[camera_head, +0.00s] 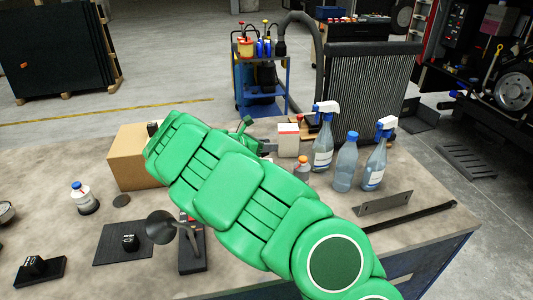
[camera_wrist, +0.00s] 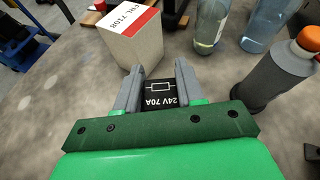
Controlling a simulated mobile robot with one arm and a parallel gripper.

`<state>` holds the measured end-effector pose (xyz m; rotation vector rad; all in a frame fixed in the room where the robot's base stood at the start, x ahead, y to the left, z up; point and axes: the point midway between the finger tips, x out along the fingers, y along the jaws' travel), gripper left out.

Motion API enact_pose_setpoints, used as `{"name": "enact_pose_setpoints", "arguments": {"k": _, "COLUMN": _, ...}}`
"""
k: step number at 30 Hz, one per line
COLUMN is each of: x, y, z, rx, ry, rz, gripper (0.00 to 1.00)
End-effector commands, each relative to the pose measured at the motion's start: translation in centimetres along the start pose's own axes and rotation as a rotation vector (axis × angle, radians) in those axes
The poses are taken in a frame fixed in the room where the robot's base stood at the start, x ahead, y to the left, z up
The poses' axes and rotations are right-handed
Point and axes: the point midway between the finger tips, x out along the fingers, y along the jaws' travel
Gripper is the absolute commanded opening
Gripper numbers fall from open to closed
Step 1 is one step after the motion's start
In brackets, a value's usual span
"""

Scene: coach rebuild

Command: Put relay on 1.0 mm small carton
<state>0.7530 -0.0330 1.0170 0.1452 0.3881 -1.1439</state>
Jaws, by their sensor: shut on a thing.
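My gripper (camera_wrist: 160,76) is shut on the relay (camera_wrist: 160,94), a small black block with white marking "24V 70A" and a line symbol. A small pale carton (camera_wrist: 134,44) with a red and white top stands on the bench just beyond the fingertips, slightly left in the wrist view. The relay appears apart from it. In the head view the carton (camera_head: 288,146) stands right of my gripper (camera_head: 267,147). The relay cannot be made out there. Whether the carton says 1.0 mm cannot be told.
Spray bottles (camera_head: 322,143) and a capped bottle (camera_head: 345,165) stand right of the carton. An orange-capped bottle (camera_wrist: 275,78) is close on my gripper's right. A brown box (camera_head: 128,168) stands left of my arm. A dark mat (camera_head: 110,252) bears a black block.

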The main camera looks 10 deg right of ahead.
Motion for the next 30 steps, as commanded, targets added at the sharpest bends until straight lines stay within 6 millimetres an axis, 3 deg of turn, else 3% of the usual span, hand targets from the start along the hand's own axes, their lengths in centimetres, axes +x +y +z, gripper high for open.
{"name": "enact_pose_setpoints", "arguments": {"k": 10, "x": 1.5, "y": 0.6, "z": -3.2, "rx": -0.003, "ry": 0.001, "rz": -0.002, "gripper": 0.03}}
{"name": "enact_pose_setpoints", "arguments": {"k": 22, "x": 1.6, "y": 0.7, "z": -3.5, "rx": -0.002, "ry": 0.001, "rz": -0.001, "gripper": 0.03}}
{"name": "enact_pose_setpoints", "arguments": {"k": 23, "x": 1.6, "y": 0.7, "z": -3.5, "rx": -0.001, "ry": 0.001, "rz": -0.001, "gripper": 0.42}}
{"name": "enact_pose_setpoints", "arguments": {"k": 27, "x": 1.6, "y": 0.7, "z": -3.5, "rx": -0.001, "ry": 0.001, "rz": -0.001, "gripper": 0.63}}
{"name": "enact_pose_setpoints", "arguments": {"k": 30, "x": 1.6, "y": 0.6, "z": -3.5, "rx": -0.001, "ry": 0.001, "rz": -0.001, "gripper": 0.63}}
